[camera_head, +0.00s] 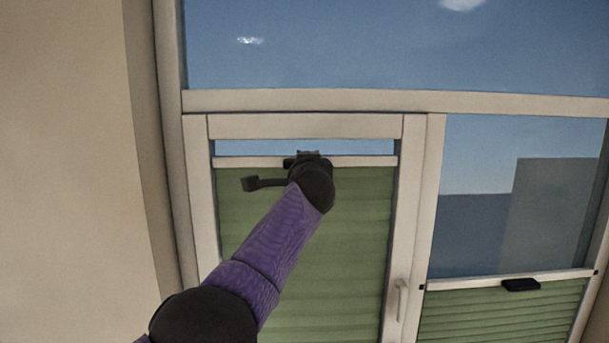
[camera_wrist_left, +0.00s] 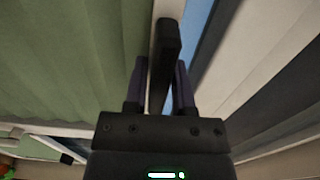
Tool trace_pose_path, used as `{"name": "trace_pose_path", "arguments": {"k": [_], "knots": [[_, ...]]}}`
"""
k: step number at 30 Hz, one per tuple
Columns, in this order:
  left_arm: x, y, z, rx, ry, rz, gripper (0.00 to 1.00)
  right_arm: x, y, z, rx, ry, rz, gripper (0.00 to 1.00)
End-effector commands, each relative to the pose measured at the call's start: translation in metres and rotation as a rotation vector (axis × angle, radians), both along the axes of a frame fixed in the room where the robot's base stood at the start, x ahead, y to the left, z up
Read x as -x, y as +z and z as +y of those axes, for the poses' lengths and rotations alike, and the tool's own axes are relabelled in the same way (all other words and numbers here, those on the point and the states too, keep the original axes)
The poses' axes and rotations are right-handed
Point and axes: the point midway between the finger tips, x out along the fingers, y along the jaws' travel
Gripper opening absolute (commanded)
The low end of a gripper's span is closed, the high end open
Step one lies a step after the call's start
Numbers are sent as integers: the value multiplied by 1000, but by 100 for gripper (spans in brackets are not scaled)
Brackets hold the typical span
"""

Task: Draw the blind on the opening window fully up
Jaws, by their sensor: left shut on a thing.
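The green blind (camera_head: 345,235) covers most of the opening window, the left sash with the white frame (camera_head: 300,127). Its white top rail (camera_head: 365,161) stands a little below the frame's top bar, with a narrow strip of blue sky between them. My left gripper (camera_head: 306,158) is at the middle of that rail, its fingers mostly hidden behind the wrist. In the left wrist view, the fingers (camera_wrist_left: 160,90) are shut on the black blind handle (camera_wrist_left: 166,55), with the green pleats (camera_wrist_left: 60,60) at left. My right gripper is not in view.
A window handle (camera_head: 400,298) sits on the sash's right stile. The fixed pane at right has a second green blind (camera_head: 500,312), low down, with a black handle (camera_head: 520,285) on its rail. A beige wall (camera_head: 70,170) is at left.

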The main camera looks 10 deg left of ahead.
Motion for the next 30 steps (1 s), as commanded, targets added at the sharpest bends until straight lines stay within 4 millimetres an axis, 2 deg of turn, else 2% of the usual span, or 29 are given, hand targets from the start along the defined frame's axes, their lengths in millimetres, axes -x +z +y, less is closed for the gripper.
{"name": "trace_pose_path", "arguments": {"k": [3, 14, 15, 18, 19, 26, 30], "knots": [[0, 7, 0, -1, -1, -3, 0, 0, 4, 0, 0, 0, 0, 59], [0, 11, 0, -3, -2, -9, 0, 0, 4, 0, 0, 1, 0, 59], [0, 11, 0, -3, -2, -9, 34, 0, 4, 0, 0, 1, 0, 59], [0, 11, 0, -2, -2, -9, 55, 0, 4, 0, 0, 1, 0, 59], [0, 11, 0, -2, -2, -8, 59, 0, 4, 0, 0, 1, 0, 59], [0, 8, 0, -1, -1, -4, 59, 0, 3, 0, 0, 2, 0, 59], [4, 4, -2, 2, 1, -8, 59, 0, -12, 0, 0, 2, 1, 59]]}}
